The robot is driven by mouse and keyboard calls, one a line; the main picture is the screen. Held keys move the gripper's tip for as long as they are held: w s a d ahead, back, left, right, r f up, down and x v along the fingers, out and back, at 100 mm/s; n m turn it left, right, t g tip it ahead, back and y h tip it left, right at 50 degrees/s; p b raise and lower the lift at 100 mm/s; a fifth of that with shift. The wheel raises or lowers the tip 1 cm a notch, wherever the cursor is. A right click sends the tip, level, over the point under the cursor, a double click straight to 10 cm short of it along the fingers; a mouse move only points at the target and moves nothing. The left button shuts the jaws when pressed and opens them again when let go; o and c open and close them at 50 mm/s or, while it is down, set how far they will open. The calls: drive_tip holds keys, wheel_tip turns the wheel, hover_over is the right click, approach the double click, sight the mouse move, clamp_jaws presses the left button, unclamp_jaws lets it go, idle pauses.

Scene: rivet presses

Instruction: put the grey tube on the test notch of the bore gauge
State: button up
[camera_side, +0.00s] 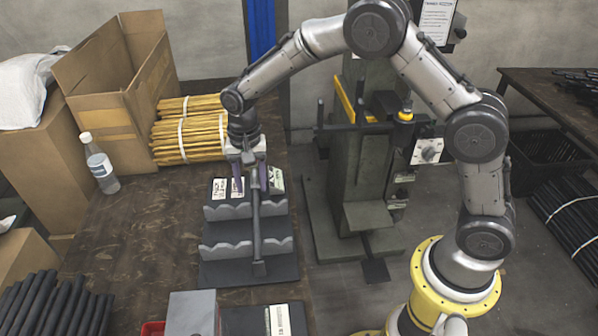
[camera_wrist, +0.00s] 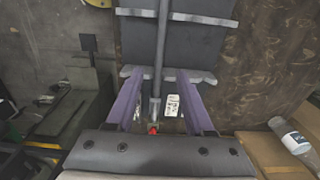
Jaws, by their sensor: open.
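A long grey tube (camera_side: 257,232) lies across two wavy notched rails (camera_side: 222,248) on a dark base plate, with its near end past the front rail. In the wrist view the tube (camera_wrist: 162,50) runs between my fingers. My gripper (camera_side: 250,187) is open at the tube's far end, with one purple finger on each side; in the wrist view its fingers (camera_wrist: 160,76) stand apart from the tube. A grey block (camera_side: 192,314) with a dark labelled plate (camera_side: 245,321) stands at the bottom edge, partly cut off. I cannot tell for sure which part is the bore gauge.
A clear bottle (camera_side: 100,165), an open cardboard box (camera_side: 125,85) and bundled yellow rods (camera_side: 188,130) stand at the left and back. Black tubes (camera_side: 50,305) lie at the front left. A green press (camera_side: 365,180) stands to the right. The bench left of the rails is clear.

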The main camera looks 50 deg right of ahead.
drive_tip(key=s+d+r+n+t, duration=0.1)
drive_tip(key=s+d+r+n, duration=0.1)
drive_tip(key=s+r, duration=0.5)
drive_tip(key=s+d+r+n+t, duration=0.2)
drive_tip(key=s+d+r, duration=0.15)
drive_tip(key=r, duration=0.55)
drive_tip(key=s+d+r+n+t, duration=0.1)
drive_tip(key=s+n, duration=0.1)
drive_tip(key=s, duration=0.7)
drive_tip(key=s+d+r+n+t, duration=0.1)
drive_tip(key=s+n, duration=0.2)
drive_tip(key=s, duration=0.7)
drive_tip(key=shift+s+d+r+t, duration=0.15)
drive_tip(key=shift+s+d+t, duration=0.1)
drive_tip(key=shift+d+t, duration=0.1)
